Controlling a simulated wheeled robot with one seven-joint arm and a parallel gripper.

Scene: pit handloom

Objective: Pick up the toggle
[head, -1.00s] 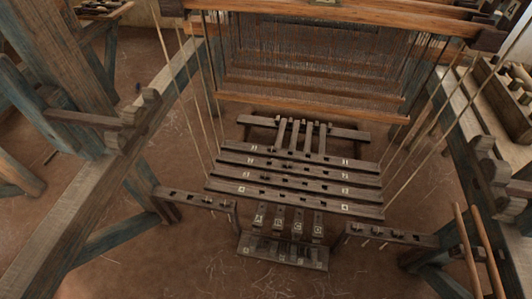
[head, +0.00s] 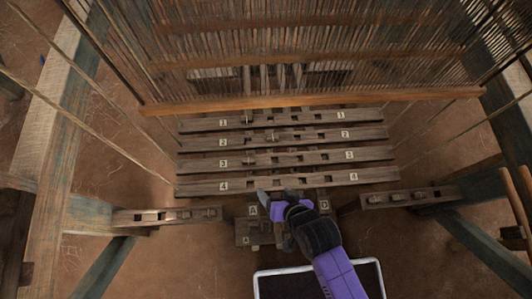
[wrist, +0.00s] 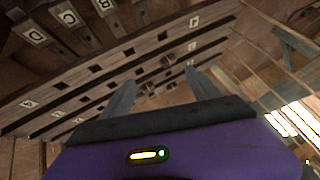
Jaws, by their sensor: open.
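My gripper (head: 277,197), purple with grey fingers, is in front of the nearest numbered bar (head: 305,179) in the head view. In the wrist view my gripper (wrist: 160,78) has its fingers apart, with no object held between them. Several slotted dark bars with white number tags lie beyond the fingers. Small peg-like pieces sit at the bars, one in the wrist view (wrist: 168,59). More small blocks sit on the left rack (head: 165,216) and the right rack (head: 408,197). I cannot tell which small piece is the toggle.
Lettered treadles (wrist: 64,15) lie at the upper left of the wrist view, partly behind my gripper in the head view. An orange-brown beam (head: 310,101) and hanging threads stand beyond the bars. Slanting cords and timber posts flank both sides. Brown floor shows around.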

